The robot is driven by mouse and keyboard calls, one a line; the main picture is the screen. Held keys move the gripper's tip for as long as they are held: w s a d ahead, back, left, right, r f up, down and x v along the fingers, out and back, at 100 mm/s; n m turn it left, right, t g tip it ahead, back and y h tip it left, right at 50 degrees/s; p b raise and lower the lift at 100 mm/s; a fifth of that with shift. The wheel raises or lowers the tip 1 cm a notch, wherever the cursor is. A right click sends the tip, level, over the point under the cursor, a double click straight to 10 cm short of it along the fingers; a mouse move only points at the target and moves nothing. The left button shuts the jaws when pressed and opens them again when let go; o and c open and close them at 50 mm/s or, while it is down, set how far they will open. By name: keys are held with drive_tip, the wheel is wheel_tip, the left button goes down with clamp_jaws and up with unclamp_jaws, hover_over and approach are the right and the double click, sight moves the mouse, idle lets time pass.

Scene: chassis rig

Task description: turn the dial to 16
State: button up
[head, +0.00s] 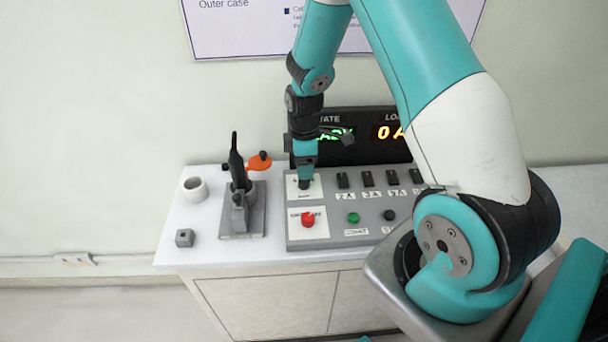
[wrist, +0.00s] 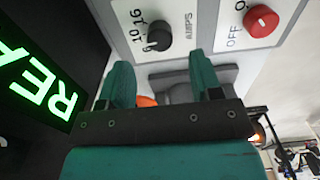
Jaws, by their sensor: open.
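The dial is a black knob (wrist: 157,40) on a white plate marked 10, 16 and AMPS in the wrist view. Its pointer is too small to read with certainty. In the head view its plate (head: 292,188) is at the panel's upper left, and my gripper (head: 304,176) is right over it, largely covering the dial. In the wrist view my gripper (wrist: 161,66) has its two teal fingers apart, with nothing between them. The knob lies just beyond the fingertips, roughly centred between them; contact cannot be told.
A red knob (head: 308,220), a green button (head: 353,218), a black button (head: 390,215) and several black switches (head: 367,178) share the panel. Behind stands a display (head: 370,143) with READY partly visible.

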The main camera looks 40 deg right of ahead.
sight(304, 183)
drive_tip(key=shift+f+p, duration=0.35)
drive_tip(key=shift+f, duration=2.35)
drive_tip(key=c, duration=0.9)
